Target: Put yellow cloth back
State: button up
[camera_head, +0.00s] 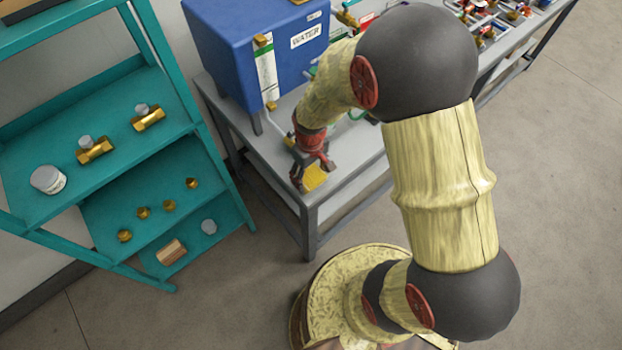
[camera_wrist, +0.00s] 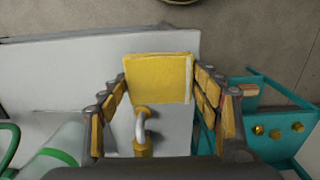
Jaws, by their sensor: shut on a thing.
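The yellow cloth (camera_head: 315,178) looks like a flat, folded square. It is at the front left corner of the grey table (camera_head: 350,150), below the blue water tank. In the wrist view the cloth (camera_wrist: 157,78) spans the gap between the two fingers, with a pale edge on its right side. My gripper (camera_head: 312,171) points down and is shut on the cloth. In the wrist view my gripper (camera_wrist: 160,95) has a finger on each side of it. I cannot tell whether the cloth touches the tabletop.
The blue water tank (camera_head: 245,50) stands on the table behind my gripper. A hooked grey pipe with a brass base (camera_wrist: 142,140) is just below the cloth in the wrist view.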

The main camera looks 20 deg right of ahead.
jog(key=shift+f, duration=1.05)
jog(key=shift+s, duration=0.1)
jog(key=shift+f, duration=0.2)
jog(key=o, duration=1.2)
notch_tip(320, 180, up, 12)
jog(key=p, duration=0.2)
notch_tip(320, 180, up, 13)
jog(key=m+t, duration=0.1)
jog(key=t, duration=0.1)
send_over(311, 177)
jog(key=s, duration=0.3)
jog(key=s+r+m+t, duration=0.2)
jog(key=s+r+t, duration=0.1)
jog(key=s+r, duration=0.8)
jog(key=shift+r+m+t, duration=0.3)
jog(key=shift+r, duration=0.2)
